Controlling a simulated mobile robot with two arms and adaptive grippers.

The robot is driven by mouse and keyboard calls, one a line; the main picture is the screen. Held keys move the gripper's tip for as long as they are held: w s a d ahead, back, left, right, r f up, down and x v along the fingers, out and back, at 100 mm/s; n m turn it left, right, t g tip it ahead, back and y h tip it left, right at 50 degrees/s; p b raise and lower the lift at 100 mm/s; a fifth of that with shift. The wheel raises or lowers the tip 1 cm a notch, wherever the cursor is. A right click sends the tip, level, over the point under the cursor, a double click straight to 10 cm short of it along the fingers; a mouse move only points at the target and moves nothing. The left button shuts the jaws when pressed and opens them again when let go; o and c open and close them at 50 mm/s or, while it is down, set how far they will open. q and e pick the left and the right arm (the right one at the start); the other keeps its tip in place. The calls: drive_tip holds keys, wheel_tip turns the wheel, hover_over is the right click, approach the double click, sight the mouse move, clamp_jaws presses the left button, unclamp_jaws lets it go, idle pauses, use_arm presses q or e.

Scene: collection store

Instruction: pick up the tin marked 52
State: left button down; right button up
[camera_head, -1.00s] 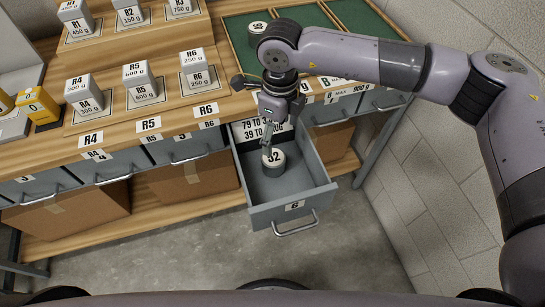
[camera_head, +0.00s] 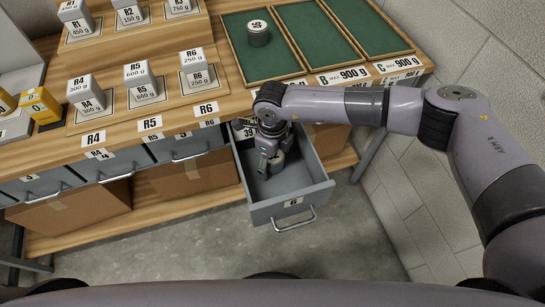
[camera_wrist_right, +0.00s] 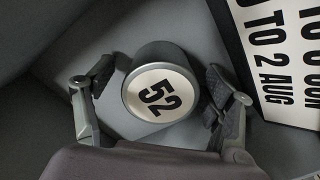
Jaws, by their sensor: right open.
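The tin marked 52 (camera_wrist_right: 160,92) stands upright on the floor of the open drawer 6 (camera_head: 318,186). It is grey with a white top label. In the right wrist view my right gripper (camera_wrist_right: 158,100) is open, with one finger on each side of the tin; gaps show between the fingers and the tin. In the head view my right gripper (camera_head: 268,165) points down into the drawer and mostly hides the tin. My left gripper is not in view.
A printed card (camera_wrist_right: 280,60) stands at the drawer's side near the right finger. The drawer walls enclose the gripper closely. Above on the bench are green trays, one holding another tin (camera_head: 258,34), and several labelled weight blocks (camera_head: 140,80).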

drive_tip(key=c, duration=1.3)
drive_tip(key=shift+r, duration=0.15)
